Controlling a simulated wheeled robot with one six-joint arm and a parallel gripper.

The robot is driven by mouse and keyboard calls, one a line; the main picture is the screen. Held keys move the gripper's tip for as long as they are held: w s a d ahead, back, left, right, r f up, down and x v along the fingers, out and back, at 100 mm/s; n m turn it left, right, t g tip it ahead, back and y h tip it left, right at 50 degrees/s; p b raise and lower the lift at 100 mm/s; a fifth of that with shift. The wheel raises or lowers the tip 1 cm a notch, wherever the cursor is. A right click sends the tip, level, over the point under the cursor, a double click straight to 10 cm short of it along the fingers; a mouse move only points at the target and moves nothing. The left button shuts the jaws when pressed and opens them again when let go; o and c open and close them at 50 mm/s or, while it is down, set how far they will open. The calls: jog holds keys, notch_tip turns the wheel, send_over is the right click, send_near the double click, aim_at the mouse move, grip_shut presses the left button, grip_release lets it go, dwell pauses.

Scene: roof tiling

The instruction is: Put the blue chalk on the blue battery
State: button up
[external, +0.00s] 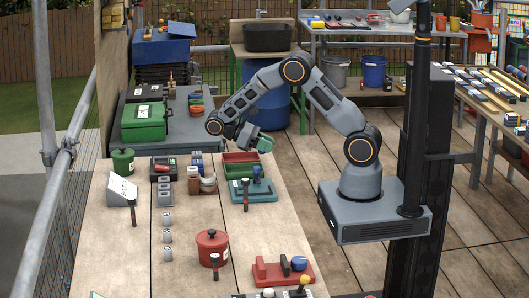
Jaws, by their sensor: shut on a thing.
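My gripper (262,143) hangs above the far part of the wooden bench, over the red and green trays. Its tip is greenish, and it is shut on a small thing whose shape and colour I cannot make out. I cannot clearly identify the blue chalk or the blue battery at this size. Small blue pieces (197,161) stand on the bench left of the trays.
The wooden bench (110,235) also bears a red pot (212,248), a red base (270,280) with a blue knob, a green canister (123,162) and a row of small grey blocks (168,236). A green case (145,120) is behind. Bare wood lies between these things.

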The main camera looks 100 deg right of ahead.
jog(key=w+r+m+t+y, duration=0.1)
jog(key=w+r+m+t, duration=0.4)
jog(key=m+t, duration=0.8)
jog(key=w+r+m+t+y, duration=0.2)
jog(key=w+r+m+t, duration=0.35)
jog(key=m+t, duration=0.75)
jog(key=m+g, duration=0.1)
send_over(194, 162)
jog(key=shift+h, duration=0.4)
jog(key=f, duration=1)
jog(key=shift+s+a+p, duration=0.1)
jog(key=shift+s+p, duration=0.1)
jog(key=shift+p, duration=0.15)
jog(key=shift+w+f, duration=0.15)
jog(key=shift+f, duration=0.8)
jog(key=shift+w+f, duration=0.1)
jog(key=shift+f, duration=0.8)
jog(key=o, duration=0.9)
jog(key=shift+f, duration=0.1)
